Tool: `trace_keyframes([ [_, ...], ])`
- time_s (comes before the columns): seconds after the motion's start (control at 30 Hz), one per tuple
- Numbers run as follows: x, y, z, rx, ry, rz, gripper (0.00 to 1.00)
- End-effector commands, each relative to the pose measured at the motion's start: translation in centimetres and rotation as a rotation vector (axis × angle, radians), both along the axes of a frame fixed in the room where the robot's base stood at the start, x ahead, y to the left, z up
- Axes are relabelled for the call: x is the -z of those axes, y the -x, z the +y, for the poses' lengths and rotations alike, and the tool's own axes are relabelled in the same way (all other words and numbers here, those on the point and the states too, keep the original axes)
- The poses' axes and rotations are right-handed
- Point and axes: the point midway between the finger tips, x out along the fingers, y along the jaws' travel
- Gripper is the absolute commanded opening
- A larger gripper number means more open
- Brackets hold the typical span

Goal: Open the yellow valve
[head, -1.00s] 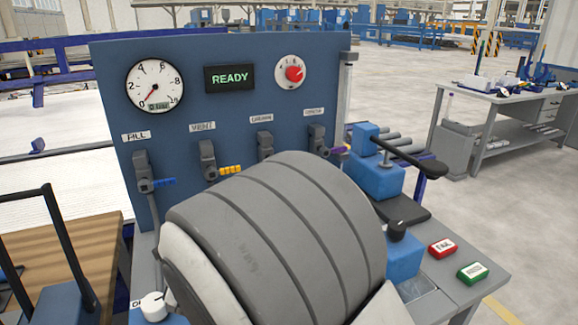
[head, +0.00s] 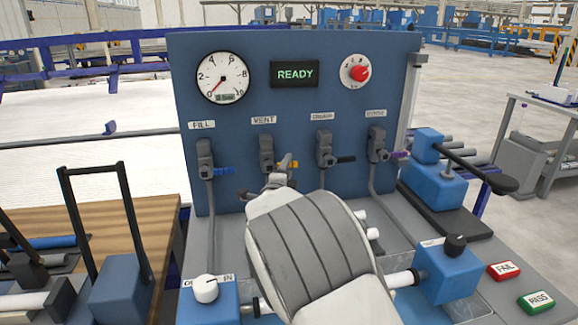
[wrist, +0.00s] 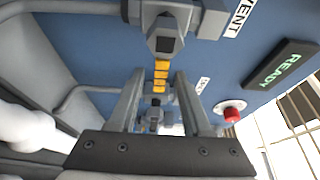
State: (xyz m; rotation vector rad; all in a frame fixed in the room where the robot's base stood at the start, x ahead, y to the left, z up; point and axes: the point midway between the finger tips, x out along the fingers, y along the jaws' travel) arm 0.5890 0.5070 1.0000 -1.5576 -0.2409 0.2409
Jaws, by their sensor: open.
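The yellow valve's handle (head: 293,164) sticks out to the right from its grey body (head: 266,150), under the VENT label on the blue panel. In the wrist view, the yellow handle (wrist: 161,75) points down the picture from the grey valve body (wrist: 166,35). My gripper (wrist: 160,80) is open, with one finger on each side of the handle's line in that view. I cannot tell whether the fingers touch it. In the head view, my gripper (head: 260,188) is just below the valve, partly hidden by my arm.
Blue (head: 222,170), black (head: 345,159) and purple (head: 399,155) valve handles share the panel (head: 320,100). The READY display (head: 295,74), gauge (head: 222,77) and red knob (head: 360,73) sit above. A blue clamp block (head: 447,272) stands on the bench at right.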

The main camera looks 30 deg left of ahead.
Motion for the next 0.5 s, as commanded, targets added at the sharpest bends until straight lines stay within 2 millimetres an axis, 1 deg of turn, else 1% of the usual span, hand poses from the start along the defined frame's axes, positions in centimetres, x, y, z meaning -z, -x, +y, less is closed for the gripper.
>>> trace_keyframes([
  [0.1,0.1,-1.1,0.3,0.001,0.001,0.000,0.49],
  [0.2,0.0,-1.6,0.5,0.000,0.000,0.000,0.49],
  [0.5,0.0,-1.9,0.6,-0.001,0.000,0.000,0.49],
])
